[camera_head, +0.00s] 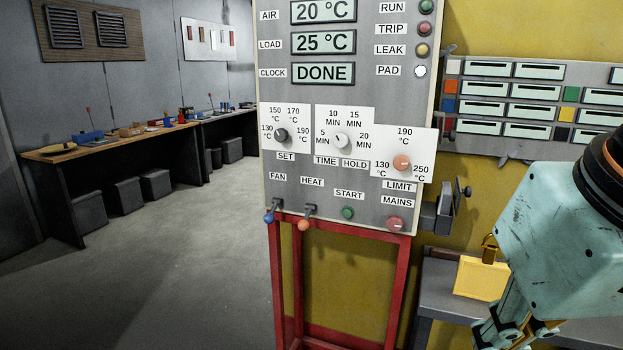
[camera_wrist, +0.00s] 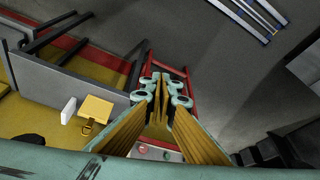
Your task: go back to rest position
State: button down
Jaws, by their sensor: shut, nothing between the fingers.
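My gripper (camera_head: 512,338) is at the lower right of the head view, pointing down, to the right of the control panel (camera_head: 390,195) and apart from it. Its lower end is cut off by the frame edge. In the wrist view my gripper (camera_wrist: 161,82) shows its yellow-lined fingers closed with nothing held. The control panel has displays of 20 °C for AIR, 25 °C for LOAD and DONE for CLOCK. Below them are the SET knob (camera_head: 281,136), the TIME knob (camera_head: 342,140) and the orange LIMIT knob (camera_head: 402,163).
A grey shelf (camera_head: 440,270) with a yellow padlock-like block (camera_head: 482,279) lies near my gripper. A red frame (camera_head: 404,285) stands below the panel. A rack of labelled slots (camera_head: 540,108) hangs on the yellow wall.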

jog(key=shift+s+d+f, duration=0.1)
jog(key=shift+s+f, duration=0.35)
jog(key=shift+s, duration=0.25)
jog(key=shift+s+d+f, duration=0.1)
jog(key=shift+s+f, duration=0.3)
jog(key=shift+s, duration=0.3)
